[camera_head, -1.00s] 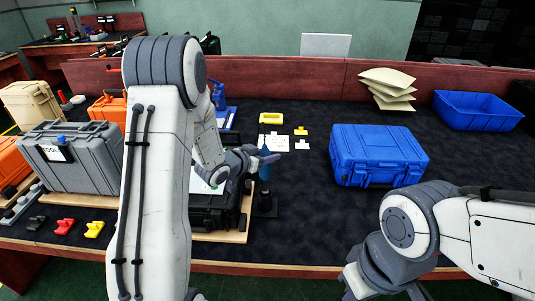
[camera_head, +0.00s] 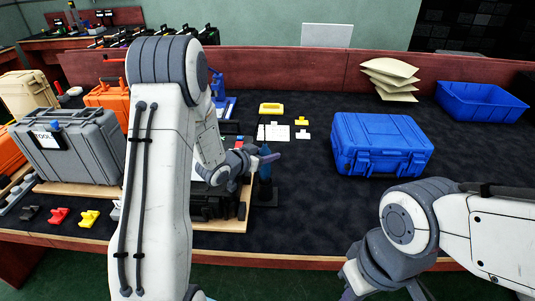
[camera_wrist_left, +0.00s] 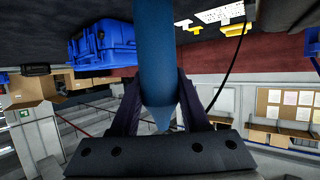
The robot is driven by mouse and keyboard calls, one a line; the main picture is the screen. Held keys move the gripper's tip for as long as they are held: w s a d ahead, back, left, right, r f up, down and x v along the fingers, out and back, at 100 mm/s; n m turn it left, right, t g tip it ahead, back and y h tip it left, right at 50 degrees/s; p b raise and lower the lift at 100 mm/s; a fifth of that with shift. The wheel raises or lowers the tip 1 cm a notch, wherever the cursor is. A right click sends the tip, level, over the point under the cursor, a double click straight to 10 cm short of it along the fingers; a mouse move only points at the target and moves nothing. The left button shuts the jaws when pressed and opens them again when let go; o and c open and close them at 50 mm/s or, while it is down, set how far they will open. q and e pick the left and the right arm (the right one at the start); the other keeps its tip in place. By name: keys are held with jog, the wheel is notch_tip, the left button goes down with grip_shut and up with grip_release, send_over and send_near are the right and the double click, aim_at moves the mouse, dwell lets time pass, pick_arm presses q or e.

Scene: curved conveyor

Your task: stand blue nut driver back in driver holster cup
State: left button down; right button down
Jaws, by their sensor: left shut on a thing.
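My left gripper (camera_head: 264,159) is shut on the blue nut driver (camera_head: 265,167), which it holds upright over the table. In the left wrist view the driver (camera_wrist_left: 155,50) is a thick blue shaft with a pointed end, between the two dark fingers (camera_wrist_left: 158,105). A dark block (camera_head: 264,196) stands on the mat right below the driver and looks like the driver holster cup. I cannot tell whether the driver's lower end is in it or above it. My right gripper (camera_head: 375,288) is at the bottom edge, partly cut off, and its fingers are not clear.
A black case (camera_head: 215,206) on a board is just left of the driver, partly behind my left arm. A closed blue case (camera_head: 382,145) is to the right, with a blue bin (camera_head: 482,105) and stacked pouches (camera_head: 390,78) behind. Mat between driver and blue case is clear.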

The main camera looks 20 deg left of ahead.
pick_arm(q)
grip_release()
jog(key=v, duration=1)
jog(key=shift+s, duration=0.25)
